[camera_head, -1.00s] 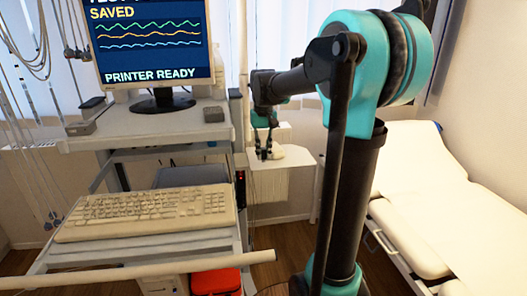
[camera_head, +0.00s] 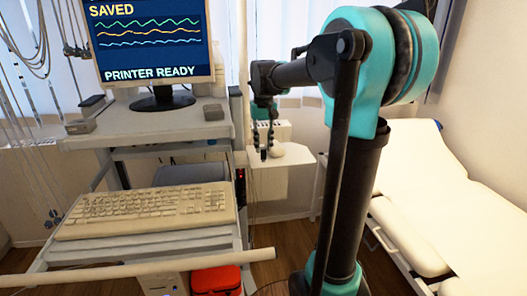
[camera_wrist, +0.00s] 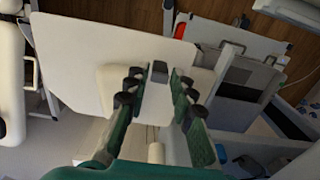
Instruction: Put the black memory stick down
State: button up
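My gripper (camera_wrist: 157,80) is over a white surface (camera_wrist: 75,50), with its two green fingers apart and dark fingertips at their ends. A small dark grey block, which looks like the memory stick (camera_wrist: 158,72), shows between the fingertips, with a narrow gap visible on each side. I cannot tell whether it rests on the surface below. In the head view my gripper (camera_head: 263,143) hangs pointing down beside a pale rounded object (camera_head: 290,152) on the white stand (camera_head: 285,182). The stick is too small to make out clearly there.
A cart on the left carries a monitor (camera_head: 152,45) and a beige keyboard (camera_head: 147,210). A red bag (camera_head: 215,280) is low down by the cart. A padded bed (camera_head: 440,185) stands on the right. Wooden floor shows between them.

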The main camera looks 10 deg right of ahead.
notch_tip(320, 180, up, 10)
jog(key=shift+t, duration=0.9)
jog(key=s+f, duration=0.2)
jog(key=f, duration=0.3)
jog(key=s+d+f, duration=0.1)
jog(key=s+f, duration=0.1)
jog(key=f, duration=0.2)
jog(key=s+d+f, duration=0.1)
jog(key=s+f, duration=0.2)
jog(key=f, duration=0.2)
jog(key=shift+d+f, duration=0.1)
jog(key=shift+f, duration=0.2)
jog(key=s+d+f+t, duration=0.2)
jog(key=s+f, duration=1.3)
jog(key=f, duration=0.1)
jog(key=shift+f, duration=0.25)
